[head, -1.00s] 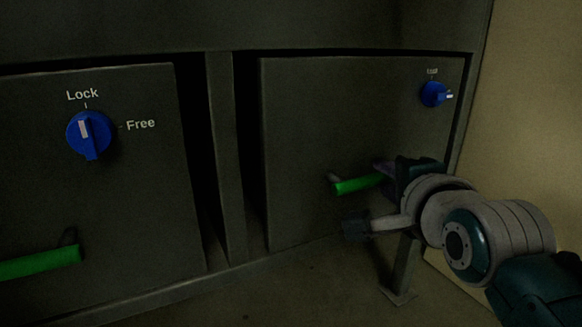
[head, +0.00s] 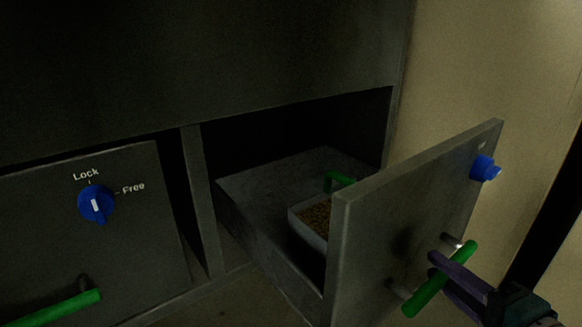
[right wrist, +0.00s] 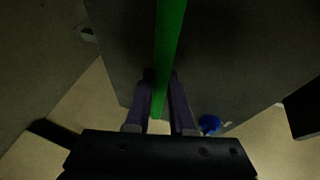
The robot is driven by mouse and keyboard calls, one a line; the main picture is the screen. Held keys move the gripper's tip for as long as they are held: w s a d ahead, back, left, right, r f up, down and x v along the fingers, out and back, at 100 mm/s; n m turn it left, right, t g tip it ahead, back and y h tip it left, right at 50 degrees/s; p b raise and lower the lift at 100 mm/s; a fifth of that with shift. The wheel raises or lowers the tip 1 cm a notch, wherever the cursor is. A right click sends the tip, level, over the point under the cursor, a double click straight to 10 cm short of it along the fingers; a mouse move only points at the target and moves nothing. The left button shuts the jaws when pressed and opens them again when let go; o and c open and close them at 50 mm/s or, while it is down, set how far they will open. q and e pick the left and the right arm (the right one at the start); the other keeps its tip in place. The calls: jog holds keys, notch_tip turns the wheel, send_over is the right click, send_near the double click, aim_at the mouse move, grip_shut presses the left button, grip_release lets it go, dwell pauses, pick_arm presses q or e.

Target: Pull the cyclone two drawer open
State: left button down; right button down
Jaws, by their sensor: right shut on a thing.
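The right-hand drawer stands pulled out from the dark cabinet, and its front panel (head: 385,235) is angled in the head view. Its green bar handle (head: 428,294) crosses the panel's lower part. My right gripper (head: 440,264) is shut on this handle. The right wrist view shows the green handle (right wrist: 168,50) running between my two fingers (right wrist: 160,95). A blue knob (head: 484,168) sits at the panel's upper right; its setting is not readable. Inside the drawer is a pale container (head: 308,232) of brown grains with a green handle (head: 338,181). My left gripper is not in view.
At left, another panel (head: 135,250) is closed, with a blue knob (head: 96,204) marked Lock and Free and a green handle (head: 55,308). A tan wall (head: 465,60) stands to the right of the cabinet.

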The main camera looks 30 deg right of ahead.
jog(key=shift+s+d, duration=0.1)
jog(key=shift+s, duration=1.3)
jog(key=c, duration=0.8)
grip_release()
jog(key=shift+o, duration=0.2)
jog(key=shift+p, duration=0.3)
jog(key=p+v, duration=0.3)
jog(key=v, duration=0.7)
jog(key=shift+p, duration=0.3)
